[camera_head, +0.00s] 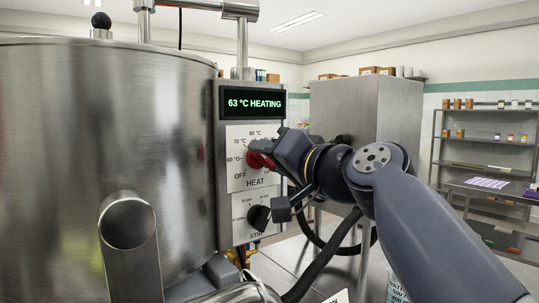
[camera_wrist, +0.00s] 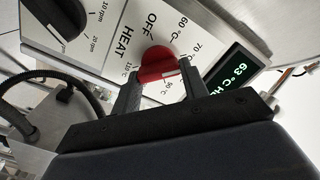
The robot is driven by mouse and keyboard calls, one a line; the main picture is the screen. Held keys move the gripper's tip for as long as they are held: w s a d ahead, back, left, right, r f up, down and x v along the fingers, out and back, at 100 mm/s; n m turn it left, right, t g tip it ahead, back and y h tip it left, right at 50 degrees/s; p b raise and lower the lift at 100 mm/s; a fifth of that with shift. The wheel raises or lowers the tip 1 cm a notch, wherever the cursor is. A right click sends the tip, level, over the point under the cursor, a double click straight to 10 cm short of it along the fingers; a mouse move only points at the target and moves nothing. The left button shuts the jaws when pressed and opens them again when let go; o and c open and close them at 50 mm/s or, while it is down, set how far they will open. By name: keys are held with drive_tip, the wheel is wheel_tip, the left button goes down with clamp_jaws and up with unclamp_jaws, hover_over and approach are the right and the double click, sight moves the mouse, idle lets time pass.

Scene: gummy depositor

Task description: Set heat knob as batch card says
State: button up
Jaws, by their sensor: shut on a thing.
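The red heat knob (camera_head: 259,161) sits on the white HEAT dial plate (camera_head: 243,178) of the control panel. The wrist view shows the knob (camera_wrist: 157,62) between the two dark fingers of my gripper (camera_wrist: 160,78), which is shut on it. In the head view my gripper (camera_head: 271,154) reaches the knob from the right and hides part of the dial. Readable marks include OFF, 60, 70, 80 and 90 °C. I cannot tell for sure where the knob points. The display (camera_head: 252,103) above reads 63 °C HEATING. I cannot make out a batch card.
The black stir knob (camera_head: 258,217) is just below, close under my gripper. A large steel kettle (camera_head: 110,150) fills the left, with a pipe end (camera_head: 127,222) in front. A steel cabinet (camera_head: 365,105) stands behind my arm; shelves (camera_head: 487,135) stand at the far right.

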drive_tip(key=shift+f+m+p, duration=0.2)
drive_tip(key=shift+m+p, duration=1.6)
drive_tip(key=shift+m, duration=2.75)
drive_tip(key=shift+f+m+p, duration=0.2)
drive_tip(key=shift+m+p, duration=1.6)
drive_tip(key=shift+m, duration=2.75)
drive_tip(key=shift+f, duration=0.1)
drive_tip(key=o, duration=1)
